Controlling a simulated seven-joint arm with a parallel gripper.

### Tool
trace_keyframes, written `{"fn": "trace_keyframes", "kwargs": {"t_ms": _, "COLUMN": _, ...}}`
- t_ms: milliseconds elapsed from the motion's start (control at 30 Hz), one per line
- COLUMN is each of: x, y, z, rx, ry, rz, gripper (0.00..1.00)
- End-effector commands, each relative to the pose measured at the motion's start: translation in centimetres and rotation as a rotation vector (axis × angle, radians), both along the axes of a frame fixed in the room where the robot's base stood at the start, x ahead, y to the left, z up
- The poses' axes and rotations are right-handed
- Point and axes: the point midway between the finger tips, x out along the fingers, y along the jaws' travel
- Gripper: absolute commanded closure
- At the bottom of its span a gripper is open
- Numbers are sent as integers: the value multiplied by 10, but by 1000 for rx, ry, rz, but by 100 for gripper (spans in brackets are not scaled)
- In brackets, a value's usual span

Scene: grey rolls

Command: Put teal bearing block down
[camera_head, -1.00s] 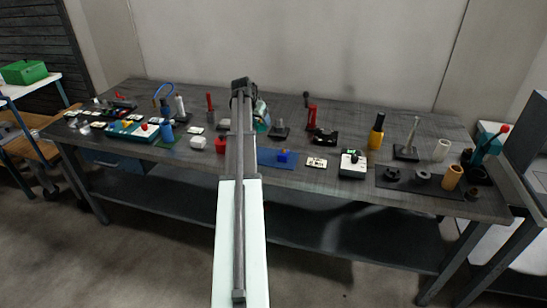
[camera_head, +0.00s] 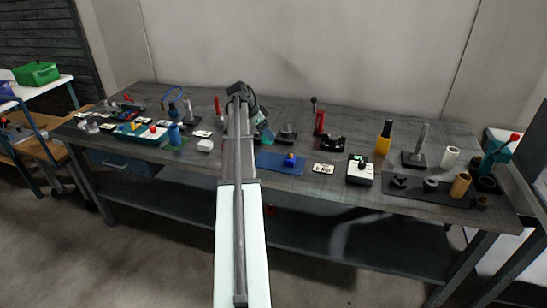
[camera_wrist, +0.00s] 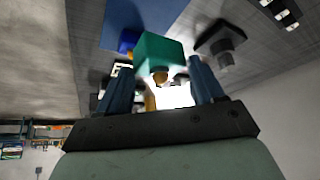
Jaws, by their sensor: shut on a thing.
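The teal bearing block (camera_wrist: 158,52) is between the two blue fingers of my gripper (camera_wrist: 160,72) in the wrist view. A round tan piece shows on its near side. In the head view the block (camera_head: 267,136) shows at the right of my gripper (camera_head: 257,122), seemingly raised over the bench behind the blue mat (camera_head: 268,162). My gripper is shut on it. My arm hides part of the bench to the left. I cannot tell whether the block touches anything below.
A small blue and yellow piece (camera_head: 290,160) sits on the mat. A dark-based post (camera_head: 287,137) stands close to the block's right. A red lever (camera_head: 319,120) and a black-and-white box (camera_head: 360,170) stand farther right. A white block (camera_head: 205,146) is left of my arm.

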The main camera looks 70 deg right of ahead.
Motion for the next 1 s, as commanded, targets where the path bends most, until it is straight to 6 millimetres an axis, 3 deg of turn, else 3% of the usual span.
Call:
{"fn": "trace_keyframes", "kwargs": {"t_ms": 300, "x": 0, "y": 1, "z": -48, "rx": 1, "ry": 1, "rz": 2, "gripper": 82}}
{"fn": "trace_keyframes", "kwargs": {"t_ms": 700, "x": 0, "y": 0, "z": -87, "rx": 1, "ry": 1, "rz": 3, "gripper": 82}}
{"fn": "trace_keyframes", "kwargs": {"t_ms": 1000, "x": 0, "y": 0, "z": -92, "rx": 0, "ry": 0, "rz": 2, "gripper": 82}}
